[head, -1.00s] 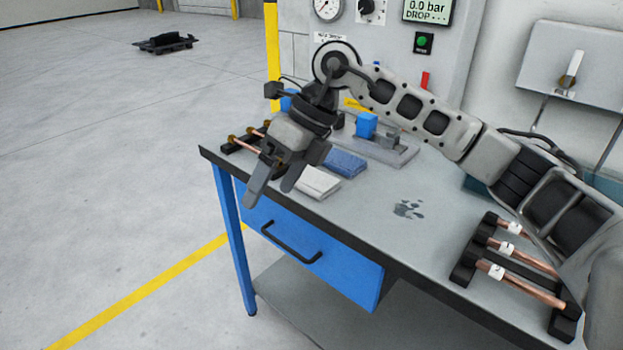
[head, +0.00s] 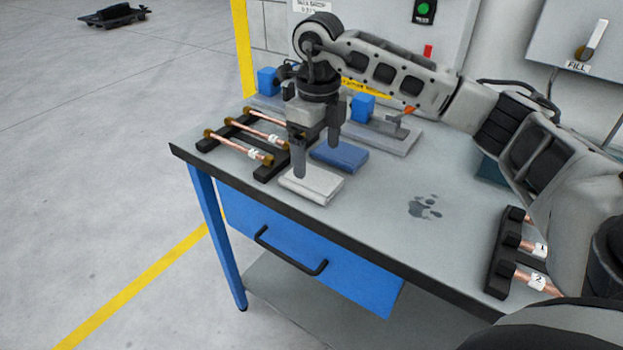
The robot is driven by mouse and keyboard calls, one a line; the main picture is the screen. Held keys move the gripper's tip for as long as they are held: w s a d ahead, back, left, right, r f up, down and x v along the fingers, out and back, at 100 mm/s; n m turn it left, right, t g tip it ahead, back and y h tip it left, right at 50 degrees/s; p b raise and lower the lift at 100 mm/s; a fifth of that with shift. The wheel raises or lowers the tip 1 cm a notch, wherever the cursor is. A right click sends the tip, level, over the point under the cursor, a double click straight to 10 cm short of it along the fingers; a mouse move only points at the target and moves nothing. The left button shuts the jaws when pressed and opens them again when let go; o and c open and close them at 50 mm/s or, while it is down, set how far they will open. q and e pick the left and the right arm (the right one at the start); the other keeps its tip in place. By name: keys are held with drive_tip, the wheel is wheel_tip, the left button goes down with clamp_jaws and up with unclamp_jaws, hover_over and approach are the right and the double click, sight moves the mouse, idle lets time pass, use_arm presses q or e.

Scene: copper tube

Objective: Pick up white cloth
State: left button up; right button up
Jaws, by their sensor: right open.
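The white cloth (head: 314,189) is a folded flat pad on the grey workbench near its front edge. My right gripper (head: 317,160) is open and points down above the cloth. One finger shows in front of the cloth's back left part, the other near its back right corner. I cannot tell whether the fingertips touch it. A folded blue cloth (head: 340,155) lies just behind the white one. My left gripper is not in view.
A black rack with copper tubes (head: 238,143) stands left of the cloth. Another tube rack (head: 507,255) is at the right. Blue clamp fixtures (head: 362,107) stand at the back. Dark specks (head: 425,207) mark the bench's open middle. A blue drawer (head: 300,245) is below.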

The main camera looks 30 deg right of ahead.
sight(318, 181)
drive_tip(key=shift+d+f+p, duration=0.15)
drive_tip(key=shift+f+p, duration=0.5)
drive_tip(key=shift+f, duration=2.6)
drive_tip(key=shift+s, duration=0.1)
drive_tip(key=c, duration=1.1)
